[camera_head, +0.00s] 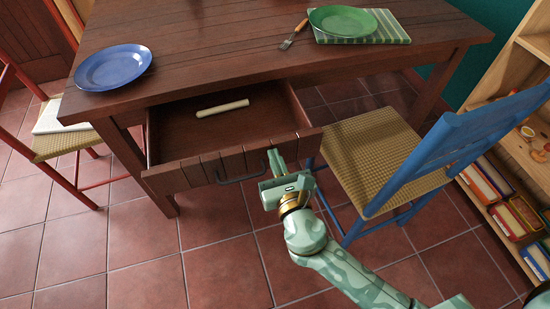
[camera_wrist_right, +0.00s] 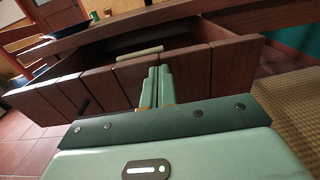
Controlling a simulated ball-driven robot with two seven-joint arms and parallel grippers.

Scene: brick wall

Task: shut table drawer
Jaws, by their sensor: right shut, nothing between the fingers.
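The wooden table (camera_head: 230,50) has its drawer (camera_head: 185,130) pulled open toward me. A pale rod-shaped object (camera_head: 222,108) lies inside the drawer. A dark handle (camera_head: 240,178) is on the drawer's plank front. My right gripper (camera_head: 275,163) is shut and empty at the drawer front, just right of the handle. In the right wrist view its closed fingers (camera_wrist_right: 155,88) point at the drawer front (camera_wrist_right: 110,82); I cannot tell whether they touch it. My left gripper is not in view.
A blue chair (camera_head: 400,160) with a woven seat stands close to the right of the drawer and my right arm. A red chair (camera_head: 70,145) is at the left. A blue plate (camera_head: 113,67) and a green plate (camera_head: 342,20) are on the table. A bookshelf (camera_head: 500,190) stands at the right.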

